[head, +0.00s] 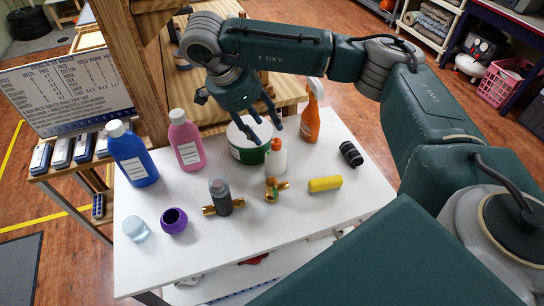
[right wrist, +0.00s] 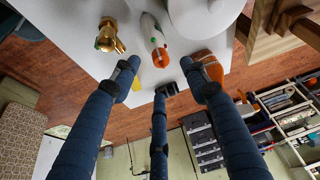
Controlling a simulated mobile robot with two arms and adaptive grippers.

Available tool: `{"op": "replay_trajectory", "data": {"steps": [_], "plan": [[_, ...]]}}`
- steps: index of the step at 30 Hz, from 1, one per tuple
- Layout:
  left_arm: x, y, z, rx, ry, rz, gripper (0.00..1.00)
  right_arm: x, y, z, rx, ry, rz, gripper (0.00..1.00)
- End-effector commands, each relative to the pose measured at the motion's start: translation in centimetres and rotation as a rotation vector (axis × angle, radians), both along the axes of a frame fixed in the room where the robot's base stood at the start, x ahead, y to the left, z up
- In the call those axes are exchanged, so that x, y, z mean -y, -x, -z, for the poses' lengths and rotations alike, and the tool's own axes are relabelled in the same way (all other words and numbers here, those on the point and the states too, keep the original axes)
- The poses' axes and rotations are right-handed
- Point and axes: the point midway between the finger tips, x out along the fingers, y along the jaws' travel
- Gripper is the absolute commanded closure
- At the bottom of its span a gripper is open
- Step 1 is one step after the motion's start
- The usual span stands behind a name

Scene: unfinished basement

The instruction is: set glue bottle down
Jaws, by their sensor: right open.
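The glue bottle (head: 276,160), small and white, stands upright on the white table (head: 340,215), in front of a white-lidded green tub (head: 238,150). In the right wrist view the glue bottle (right wrist: 153,38) shows with orange and green marks, just beyond the finger tips. My right gripper (head: 264,126) hangs above and behind the bottle, over the tub. Its fingers are spread in the right wrist view (right wrist: 160,76), with nothing between them. The bottle looks apart from the fingers. My left gripper is not in view.
An orange spray bottle (head: 310,120), a black cylinder (head: 351,154), a yellow block (head: 325,184) and brass fittings (head: 272,194) stand close by. Blue (head: 132,158) and pink (head: 185,142) bottles, a purple pot (head: 174,221) and a clear jar (head: 136,229) are at left. The front right is clear.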

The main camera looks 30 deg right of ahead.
Motion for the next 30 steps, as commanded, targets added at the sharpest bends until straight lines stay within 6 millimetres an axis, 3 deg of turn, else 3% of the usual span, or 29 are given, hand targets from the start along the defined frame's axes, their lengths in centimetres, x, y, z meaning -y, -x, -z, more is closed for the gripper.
{"op": "replay_trajectory", "data": {"steps": [3, 8, 11, 19, 28, 30], "plan": [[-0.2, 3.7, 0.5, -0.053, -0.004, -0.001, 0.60, 0.6, 0.1, 1.8, -0.003, -0.003, -0.001, 0.55], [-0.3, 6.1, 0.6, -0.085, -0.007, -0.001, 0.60, 1.1, 0.1, 2.8, -0.001, -0.002, -0.001, 0.55], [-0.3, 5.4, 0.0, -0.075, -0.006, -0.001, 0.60, 1.6, 0.2, 3.4, -0.004, -0.001, 0.001, 0.55], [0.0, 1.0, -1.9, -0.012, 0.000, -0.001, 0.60, 3.3, 0.2, 6.7, -0.002, -0.001, 0.001, 0.55], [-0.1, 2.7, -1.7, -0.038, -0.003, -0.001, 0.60, 3.4, 0.2, 7.4, 0.000, -0.003, -0.002, 0.55], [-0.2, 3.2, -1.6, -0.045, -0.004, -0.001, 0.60, 3.4, 0.2, 7.3, 0.001, -0.003, -0.001, 0.69]]}}
